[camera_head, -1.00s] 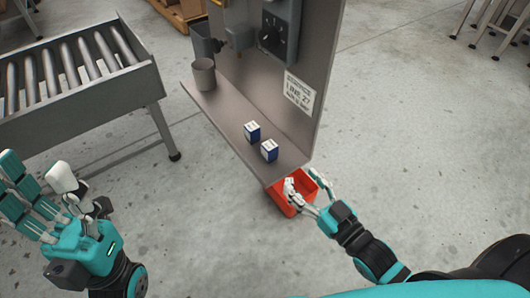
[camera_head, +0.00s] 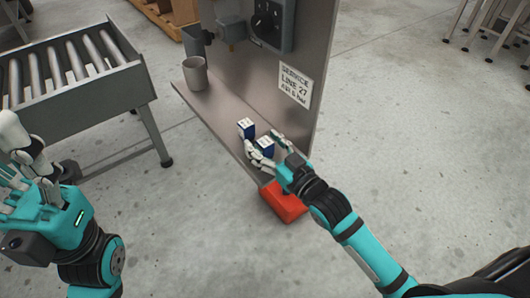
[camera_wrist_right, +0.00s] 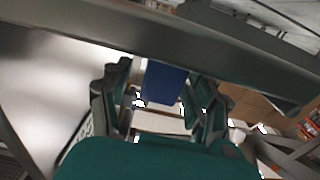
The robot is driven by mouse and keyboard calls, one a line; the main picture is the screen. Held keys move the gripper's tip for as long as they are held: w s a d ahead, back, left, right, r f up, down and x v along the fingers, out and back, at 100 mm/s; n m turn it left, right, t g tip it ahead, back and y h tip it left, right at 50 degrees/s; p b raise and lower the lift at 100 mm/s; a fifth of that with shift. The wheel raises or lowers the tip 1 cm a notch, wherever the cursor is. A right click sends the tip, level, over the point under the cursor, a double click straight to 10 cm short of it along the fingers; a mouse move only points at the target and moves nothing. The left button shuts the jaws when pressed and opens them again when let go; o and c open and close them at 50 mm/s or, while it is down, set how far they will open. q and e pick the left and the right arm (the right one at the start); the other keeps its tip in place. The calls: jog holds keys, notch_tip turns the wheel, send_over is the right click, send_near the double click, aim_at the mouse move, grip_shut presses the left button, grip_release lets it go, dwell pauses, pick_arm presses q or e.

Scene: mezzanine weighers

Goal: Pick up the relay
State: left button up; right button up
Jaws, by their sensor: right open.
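Two small blue-and-white boxes that look like relays stand on the grey shelf (camera_head: 215,110) in the head view: a nearer relay (camera_head: 264,145) and a farther relay (camera_head: 246,127). My right gripper (camera_head: 266,149) is open, with its fingers on either side of the nearer relay. I cannot tell if they touch it. In the right wrist view, a blue relay face (camera_wrist_right: 164,83) shows between the open fingers (camera_wrist_right: 163,105). My left gripper (camera_head: 22,170) is at the left, away from the shelf, with its fingers spread and empty.
A grey cup (camera_head: 195,73) stands at the shelf's far end. An upright panel (camera_head: 315,60) with a label (camera_head: 294,87) and a black switch box rises behind the relays. A red bin (camera_head: 284,203) is below the shelf's near end. A roller conveyor (camera_head: 75,95) is at the left.

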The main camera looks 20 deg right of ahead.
grip_shut()
dwell(0.4)
